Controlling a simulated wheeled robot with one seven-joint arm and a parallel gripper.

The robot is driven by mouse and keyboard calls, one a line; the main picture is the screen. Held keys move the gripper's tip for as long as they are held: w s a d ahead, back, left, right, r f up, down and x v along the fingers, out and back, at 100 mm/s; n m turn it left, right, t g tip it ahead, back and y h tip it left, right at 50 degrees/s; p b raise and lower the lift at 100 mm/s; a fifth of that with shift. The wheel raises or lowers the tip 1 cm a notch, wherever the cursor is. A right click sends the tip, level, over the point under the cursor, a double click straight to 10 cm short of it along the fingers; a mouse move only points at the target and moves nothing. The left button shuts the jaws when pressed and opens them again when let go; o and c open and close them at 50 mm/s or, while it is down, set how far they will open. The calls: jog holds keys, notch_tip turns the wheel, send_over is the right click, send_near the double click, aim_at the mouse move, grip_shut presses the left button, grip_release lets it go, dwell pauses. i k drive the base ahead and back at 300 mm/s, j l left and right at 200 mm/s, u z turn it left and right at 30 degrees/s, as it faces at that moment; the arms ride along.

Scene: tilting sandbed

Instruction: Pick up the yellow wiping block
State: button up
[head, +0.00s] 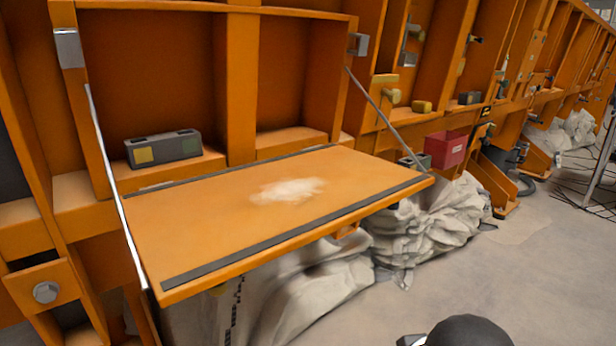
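A small yellow block (421,106) sits on the orange ledge right of the fold-down table, in the upper right of the head view. It looks like the yellow wiping block, but it is small here. A similar yellowish piece (391,96) is just left of it, perhaps a mallet head. My gripper is not recognisable in this view; only a dark rounded part and a small grey part, likely of my arm, show at the bottom edge.
The orange fold-down table (200,225) bears a patch of pale powder (288,191). A grey box (163,148) with a yellow square stands behind it. A red box (446,149) is right of the table. Pale sacks (430,225) lie below.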

aim_at(422, 107)
jog(key=u, duration=0.4)
jog(key=i+l+u, duration=0.1)
jog(key=l+u, duration=0.8)
jog(key=l, duration=0.15)
